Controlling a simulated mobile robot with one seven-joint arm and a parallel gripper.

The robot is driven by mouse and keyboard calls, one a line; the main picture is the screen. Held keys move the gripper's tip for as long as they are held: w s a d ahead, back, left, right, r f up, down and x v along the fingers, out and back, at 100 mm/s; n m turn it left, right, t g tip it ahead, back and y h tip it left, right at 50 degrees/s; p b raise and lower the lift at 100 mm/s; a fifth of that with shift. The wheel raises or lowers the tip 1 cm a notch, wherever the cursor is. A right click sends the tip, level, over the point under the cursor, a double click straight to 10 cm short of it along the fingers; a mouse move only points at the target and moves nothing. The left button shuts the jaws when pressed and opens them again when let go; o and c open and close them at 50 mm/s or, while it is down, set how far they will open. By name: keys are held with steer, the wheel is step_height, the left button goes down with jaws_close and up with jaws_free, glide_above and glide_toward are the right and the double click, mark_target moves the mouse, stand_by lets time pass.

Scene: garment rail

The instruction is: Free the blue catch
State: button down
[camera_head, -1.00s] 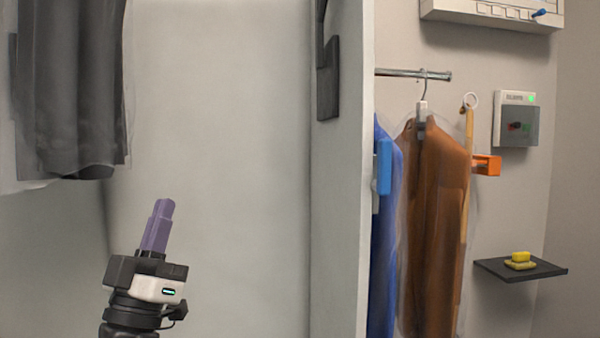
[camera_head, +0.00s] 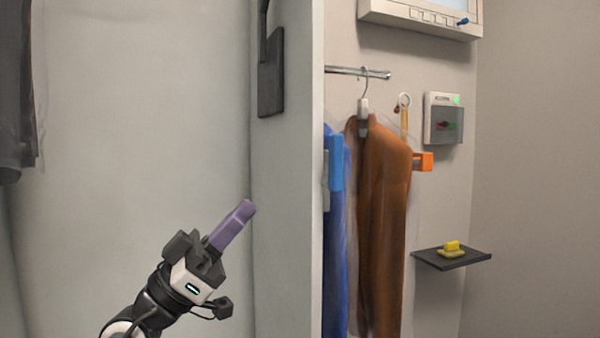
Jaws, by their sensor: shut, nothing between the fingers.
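The blue catch (camera_head: 336,163) is an upright blue block at the right edge of the pale partition, with a light grey piece beside it at its left. It overlaps the blue garment (camera_head: 334,245) in the picture; I cannot tell whether they touch. My gripper (camera_head: 246,207), with purple fingers, is shut and empty. It points up and to the right in front of the partition, left of the catch and lower in the picture, clearly apart from it.
The pale partition (camera_head: 285,215) stands between my gripper and the hanging clothes. A brown garment (camera_head: 382,230) hangs from the rail (camera_head: 345,71). An orange bracket (camera_head: 424,162), a control box (camera_head: 443,118) and a dark shelf (camera_head: 470,260) are on the wall at the right.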

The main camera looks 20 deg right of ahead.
steer(key=p, duration=0.4)
glide_toward(331, 144)
step_height(331, 144, up, 4)
steer(key=d, duration=0.3)
steer(key=shift+w+r+p, duration=0.1)
steer(key=shift+r+p, duration=0.1)
steer(key=shift+p, duration=0.1)
steer(key=shift+d+f, duration=0.1)
steer(key=shift+d, duration=0.45)
